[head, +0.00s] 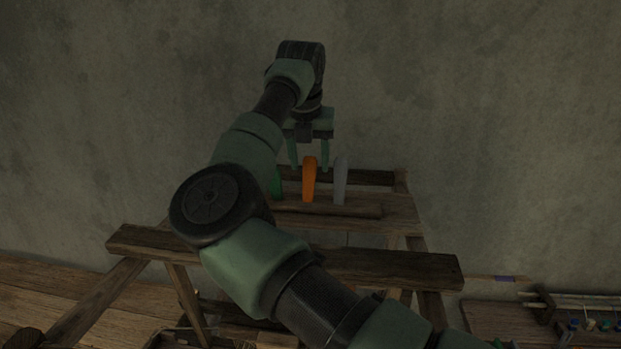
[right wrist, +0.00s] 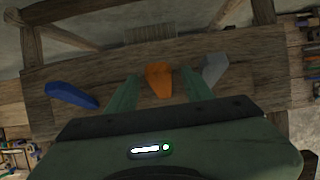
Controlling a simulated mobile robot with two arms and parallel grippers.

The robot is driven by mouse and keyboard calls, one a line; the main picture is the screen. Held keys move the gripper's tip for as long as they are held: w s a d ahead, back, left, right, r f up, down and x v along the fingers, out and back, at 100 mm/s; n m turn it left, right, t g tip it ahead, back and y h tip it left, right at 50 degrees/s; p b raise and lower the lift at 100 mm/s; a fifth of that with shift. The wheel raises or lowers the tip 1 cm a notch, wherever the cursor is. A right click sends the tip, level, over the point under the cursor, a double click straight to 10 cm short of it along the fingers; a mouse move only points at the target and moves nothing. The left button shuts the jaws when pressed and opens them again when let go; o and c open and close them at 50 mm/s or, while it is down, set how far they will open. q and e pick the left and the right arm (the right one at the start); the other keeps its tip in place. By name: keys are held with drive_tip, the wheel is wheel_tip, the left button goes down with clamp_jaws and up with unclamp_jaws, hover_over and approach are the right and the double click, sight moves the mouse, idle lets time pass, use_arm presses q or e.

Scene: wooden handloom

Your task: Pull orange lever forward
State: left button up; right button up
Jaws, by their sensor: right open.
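The orange lever (head: 309,182) stands upright on the wooden loom frame in the head view. My right gripper (head: 309,164) is open and points down at it, one finger to each side of its top. In the right wrist view the orange lever (right wrist: 159,82) shows between the two green fingers (right wrist: 159,76), with a gap on both sides. I cannot tell how far down the fingers reach along it. My left gripper is not in view.
A blue lever (right wrist: 72,95) lies further left in the wrist view. A tray (head: 545,305) with small items is at lower right.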

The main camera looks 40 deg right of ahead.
sight(310, 171)
drive_tip(key=x, duration=0.3)
drive_tip(key=b+x, duration=0.1)
drive_tip(key=x, duration=0.2)
drive_tip(key=shift+w+d, duration=0.15)
drive_tip(key=shift+w, duration=0.1)
drive_tip(key=shift+s+r, duration=0.15)
clamp_jaws()
idle(0.9)
